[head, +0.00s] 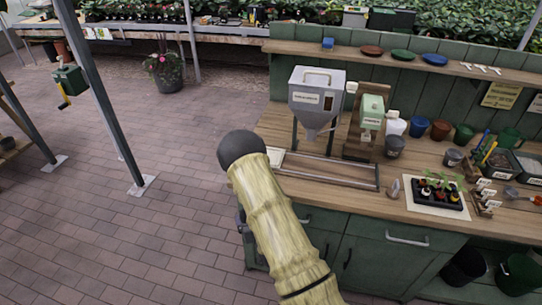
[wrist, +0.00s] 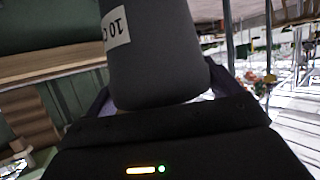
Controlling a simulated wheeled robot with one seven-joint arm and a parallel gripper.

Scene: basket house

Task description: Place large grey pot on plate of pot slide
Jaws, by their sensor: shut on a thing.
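In the wrist view a large grey pot (wrist: 155,60) with a white label reading "10 C" fills the upper middle. My gripper (wrist: 160,98) is shut on it, one finger on each side. The pot is held off the ground. In the head view the pot and my gripper cannot be made out behind my arm. The pot slide (head: 335,182) lies along the front of the wooden bench, with its rails running left to right. A pale plate (head: 275,157) shows at its left end, partly hidden by my arm. No pot stands on it.
A grey hopper (head: 318,92) stands over the slide, with a green device (head: 371,112) to its right. A seedling tray (head: 440,193) and small pots (head: 440,130) stand further right on the bench. The brick floor (head: 150,215) to the left is mostly open, with a metal post (head: 105,95).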

